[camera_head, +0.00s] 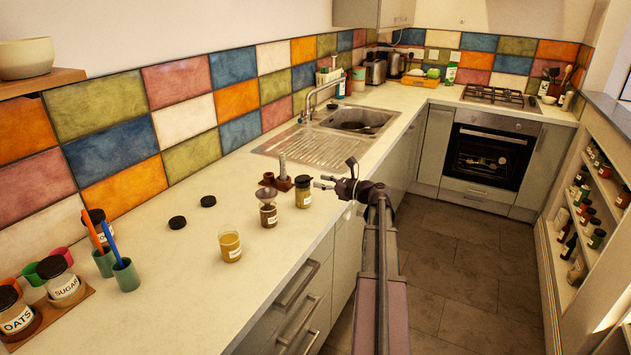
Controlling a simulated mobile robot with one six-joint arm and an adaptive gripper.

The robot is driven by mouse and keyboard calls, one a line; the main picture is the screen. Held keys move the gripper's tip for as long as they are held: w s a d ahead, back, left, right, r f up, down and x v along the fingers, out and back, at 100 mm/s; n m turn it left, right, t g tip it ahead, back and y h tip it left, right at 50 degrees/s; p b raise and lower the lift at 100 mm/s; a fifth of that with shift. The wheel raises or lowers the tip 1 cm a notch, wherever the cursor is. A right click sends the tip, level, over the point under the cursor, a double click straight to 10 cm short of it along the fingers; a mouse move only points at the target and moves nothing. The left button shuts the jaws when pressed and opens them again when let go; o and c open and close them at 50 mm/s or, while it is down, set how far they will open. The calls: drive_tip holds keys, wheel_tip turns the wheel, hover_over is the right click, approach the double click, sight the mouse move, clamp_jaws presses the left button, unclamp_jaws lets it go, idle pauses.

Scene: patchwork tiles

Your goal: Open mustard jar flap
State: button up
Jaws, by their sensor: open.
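A small glass jar with yellow contents and a black lid (303,191) stands upright on the counter, left of my gripper. Its lid looks closed. Its label is too small to read, so I cannot confirm that it is the mustard jar. Another jar with yellow contents (230,246) stands nearer the front and has no lid on. My gripper (332,174) is open and empty, at the counter's front edge just right of the lidded jar and apart from it.
A jar with a funnel (268,205) stands left of the lidded jar. A brown holder (276,182) is behind. Loose black lids (177,222) lie on the counter (190,290). Cups with pens (125,275) and labelled jars (65,285) stand at left. The sink (355,120) is beyond.

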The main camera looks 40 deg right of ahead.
sight(304, 178)
drive_tip(key=shift+x, duration=1.25)
clamp_jaws()
drive_tip(key=shift+r, duration=0.1)
